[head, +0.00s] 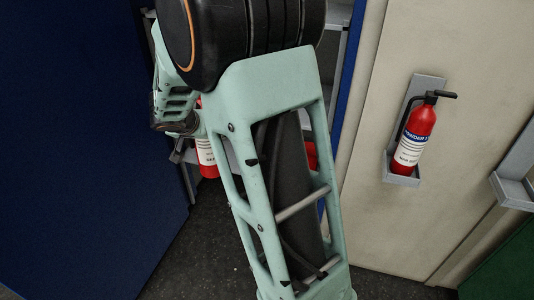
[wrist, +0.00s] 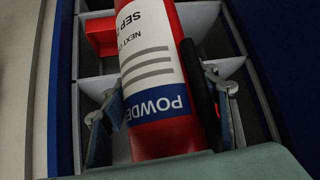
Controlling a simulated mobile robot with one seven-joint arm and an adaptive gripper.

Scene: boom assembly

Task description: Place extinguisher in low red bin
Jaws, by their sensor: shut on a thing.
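My gripper (wrist: 165,108) is shut on a red extinguisher (wrist: 158,138) with a white label and blue band. In the wrist view its body runs between the two fingers, with a black hose on its right side. In the head view the held extinguisher (head: 207,158) shows only partly, behind my arm, and its top is hidden. A red bin part (wrist: 101,34) shows beyond the extinguisher at upper left in the wrist view. A red patch (head: 310,155) in the head view, mostly behind my arm, may be a bin.
A grey shelf unit (head: 337,16) with white dividers (wrist: 97,88) stands behind the held extinguisher, between blue panels (head: 90,150). A second extinguisher (head: 413,138) sits in a wall bracket (head: 402,181) at right. An empty bracket (head: 515,190) is at the right edge.

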